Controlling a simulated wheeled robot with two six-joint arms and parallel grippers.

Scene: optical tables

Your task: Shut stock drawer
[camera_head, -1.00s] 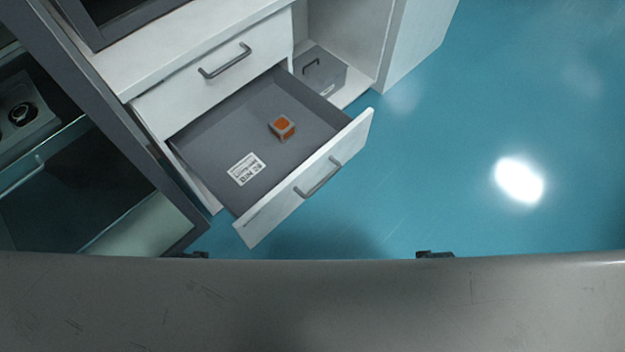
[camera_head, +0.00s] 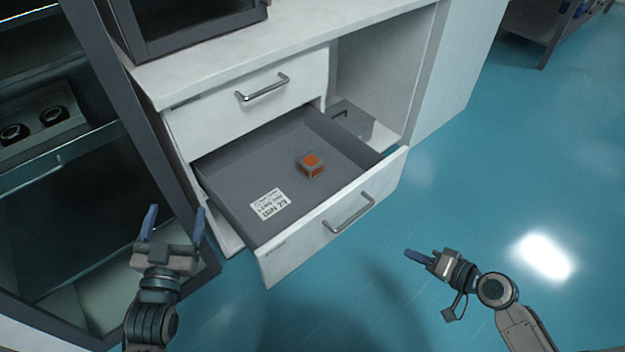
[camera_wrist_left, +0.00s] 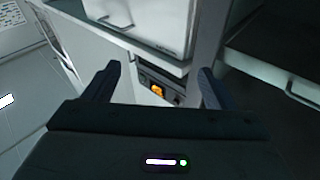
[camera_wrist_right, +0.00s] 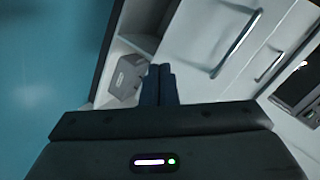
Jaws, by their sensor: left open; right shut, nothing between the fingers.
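The stock drawer (camera_head: 335,224) is pulled out of the white cabinet, with a white front and a grey inside. Its bar handle (camera_head: 349,213) is on the front face. An orange and grey cube (camera_head: 311,166) and a white label card (camera_head: 269,204) lie in it. My left gripper (camera_head: 176,226) is open and empty, left of the drawer's near left corner, apart from it. My right gripper (camera_head: 408,253) is shut and empty, in front of and to the right of the drawer front, not touching it. In the right wrist view a drawer front with a handle (camera_wrist_right: 237,42) shows ahead.
A closed upper drawer (camera_head: 250,100) sits above the open one. A grey box (camera_head: 352,120) stands in the open bay to the right. A dark glass-fronted cabinet (camera_head: 145,165) stands close on the left. Blue floor (camera_head: 460,200) is clear at right.

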